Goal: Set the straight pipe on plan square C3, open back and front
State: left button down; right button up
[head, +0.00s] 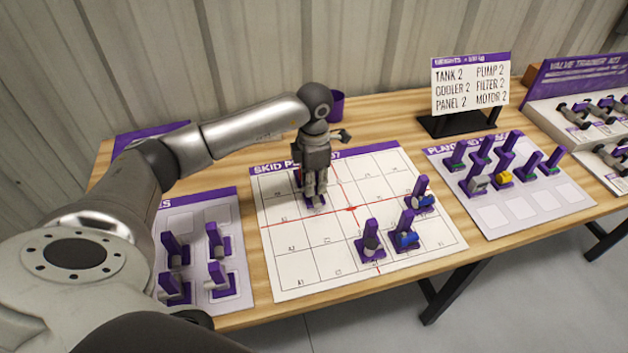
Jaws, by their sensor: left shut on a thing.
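My left gripper (317,196) points down over the back left part of the white plan sheet (292,262). It is shut on a small purple-based piece (317,204), low at the sheet. The fingers hide most of it, so I cannot tell its shape, its open sides or whether it touches the sheet. The square label under it is hidden too. A piece with a dark grey body (370,242), a blue-bodied piece (406,234) and another blue-bodied piece (421,195) stand on the right half of the plan. My right gripper is out of view.
Several grey pipe pieces on purple stands (217,274) sit on the left sheet (239,290). The right sheet (548,212) holds several pieces at its back. A sign (470,84) and a valve kit (586,75) stand behind. The plan's front left is clear.

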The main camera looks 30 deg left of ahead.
pick_arm(q)
jog(key=shift+f+b, duration=0.4)
jog(key=shift+f, duration=0.1)
jog(key=c, duration=1.3)
grip_release()
jog(key=shift+o, duration=0.2)
jog(key=shift+r, duration=0.2)
jog(key=shift+r+p, duration=0.35)
jog(key=shift+r, duration=0.15)
jog(key=shift+r+p, duration=2.2)
jog(key=shift+r, duration=1.25)
jog(key=shift+f, duration=0.1)
